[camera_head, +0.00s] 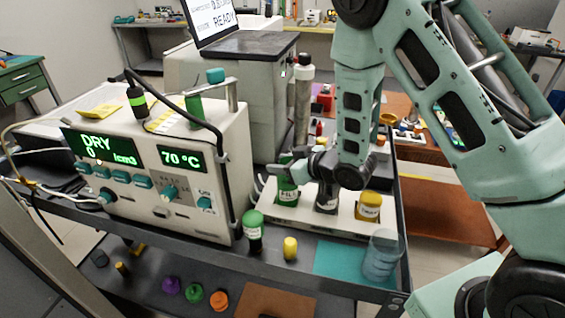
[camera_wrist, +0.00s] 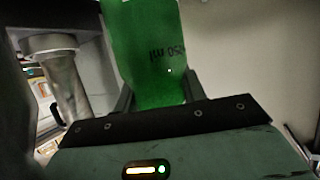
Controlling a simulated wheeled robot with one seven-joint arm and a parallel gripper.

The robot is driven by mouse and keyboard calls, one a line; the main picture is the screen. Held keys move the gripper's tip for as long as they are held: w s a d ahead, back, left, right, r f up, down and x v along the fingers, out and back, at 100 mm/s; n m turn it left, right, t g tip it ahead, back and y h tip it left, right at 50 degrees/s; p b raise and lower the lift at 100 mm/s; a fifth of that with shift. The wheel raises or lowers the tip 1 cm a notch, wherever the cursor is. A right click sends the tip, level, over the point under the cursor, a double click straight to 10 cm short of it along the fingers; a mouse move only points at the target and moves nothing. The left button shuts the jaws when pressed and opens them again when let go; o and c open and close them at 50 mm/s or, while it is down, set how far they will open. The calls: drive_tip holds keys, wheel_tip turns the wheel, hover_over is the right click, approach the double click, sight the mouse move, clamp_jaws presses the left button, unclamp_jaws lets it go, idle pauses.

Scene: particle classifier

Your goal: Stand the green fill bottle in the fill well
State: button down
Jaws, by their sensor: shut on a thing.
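The green fill bottle (camera_head: 287,191) stands upright at the left end of a white holder (camera_head: 303,215), beside a dark grey bottle and a yellow one. Its lower end is at the holder; I cannot tell whether it is seated in the fill well. The well itself is hidden by the bottle. My gripper (camera_head: 290,163) is shut on the bottle's upper part. In the wrist view the green bottle (camera_wrist: 148,50), marked 250 ml, sits between the two fingers of my gripper (camera_wrist: 160,95).
The dryer unit (camera_head: 165,175) stands close on the left. The yellow bottle (camera_head: 368,207) and grey bottle (camera_head: 327,197) are to the right. A green-capped vial (camera_head: 253,232), a small yellow vial (camera_head: 290,248) and a clear beaker (camera_head: 381,258) stand in front. A tall metal cylinder (camera_head: 303,105) rises behind.

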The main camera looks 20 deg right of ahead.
drive_tip(key=shift+f, duration=0.15)
drive_tip(key=c, duration=0.8)
unclamp_jaws()
